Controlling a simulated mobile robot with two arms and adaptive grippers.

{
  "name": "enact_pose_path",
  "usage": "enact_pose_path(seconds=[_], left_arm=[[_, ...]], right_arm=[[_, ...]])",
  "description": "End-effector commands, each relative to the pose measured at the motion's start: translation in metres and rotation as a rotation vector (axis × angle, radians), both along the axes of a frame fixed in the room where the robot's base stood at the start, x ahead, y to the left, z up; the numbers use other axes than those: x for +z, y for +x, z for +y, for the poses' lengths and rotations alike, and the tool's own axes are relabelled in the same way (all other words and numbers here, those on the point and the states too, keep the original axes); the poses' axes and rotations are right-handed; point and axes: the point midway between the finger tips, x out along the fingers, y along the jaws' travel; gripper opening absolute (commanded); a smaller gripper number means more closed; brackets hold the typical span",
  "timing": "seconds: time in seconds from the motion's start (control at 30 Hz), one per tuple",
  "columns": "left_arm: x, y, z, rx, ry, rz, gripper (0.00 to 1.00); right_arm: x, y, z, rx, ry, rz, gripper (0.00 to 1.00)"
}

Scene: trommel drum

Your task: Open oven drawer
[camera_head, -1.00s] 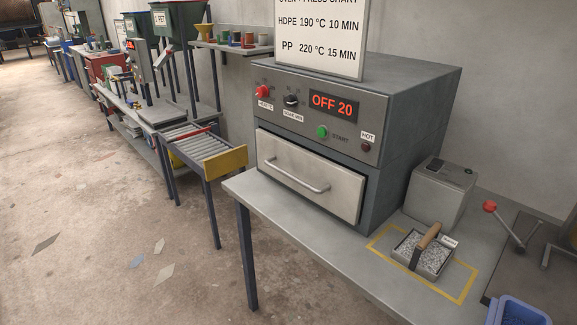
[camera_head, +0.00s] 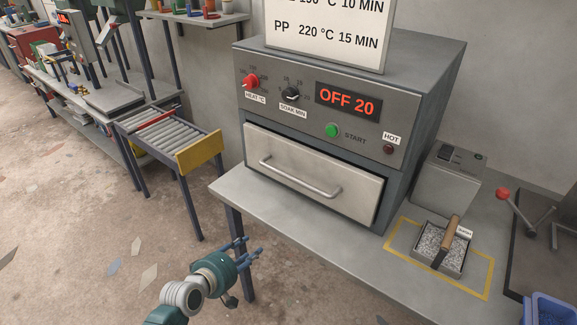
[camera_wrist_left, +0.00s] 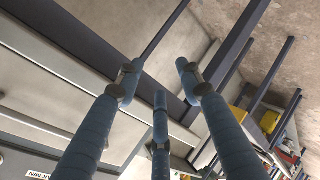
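The oven (camera_head: 425,95) is a grey box on the bench, and its display reads OFF 20. Its pale drawer (camera_head: 345,191) looks shut in the lower part of the front. A horizontal bar handle (camera_head: 300,180) crosses the drawer front. My left gripper (camera_head: 250,252) is in front of the bench, below and left of the handle and apart from it. Its blue fingers, also in the left wrist view (camera_wrist_left: 160,85), are spread open with nothing between them. My right gripper is not in view.
The bench edge (camera_head: 268,232) and leg lie beside my left gripper. A roller conveyor (camera_head: 165,130) with a yellow end plate stands left. A tray of grey granules (camera_head: 432,257) sits inside a yellow outline right of the oven. The floor in front is open.

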Motion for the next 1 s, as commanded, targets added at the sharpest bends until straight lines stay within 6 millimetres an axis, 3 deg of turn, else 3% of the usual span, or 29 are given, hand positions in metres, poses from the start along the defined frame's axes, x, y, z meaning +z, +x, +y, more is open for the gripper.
enact_pose_path(seconds=[0.03,0.1,0.2,0.3,0.47,1.0], left_arm=[[0.051,0.012,-0.013,-0.005,-0.078,-0.037,0.37],[0.105,0.021,-0.030,-0.016,-0.185,-0.067,0.37],[0.166,0.023,-0.049,-0.041,-0.303,-0.092,0.37],[0.202,0.022,-0.061,-0.062,-0.374,-0.104,0.37],[0.217,0.025,-0.070,-0.072,-0.412,-0.105,0.37],[0.198,0.096,-0.121,-0.071,-0.408,-0.105,0.37]], right_arm=[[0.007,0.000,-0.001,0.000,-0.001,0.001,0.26],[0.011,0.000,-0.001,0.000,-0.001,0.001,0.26],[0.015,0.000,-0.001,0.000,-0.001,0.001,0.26],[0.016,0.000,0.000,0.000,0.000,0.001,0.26],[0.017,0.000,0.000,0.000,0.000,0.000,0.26],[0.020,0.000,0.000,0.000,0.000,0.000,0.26]])
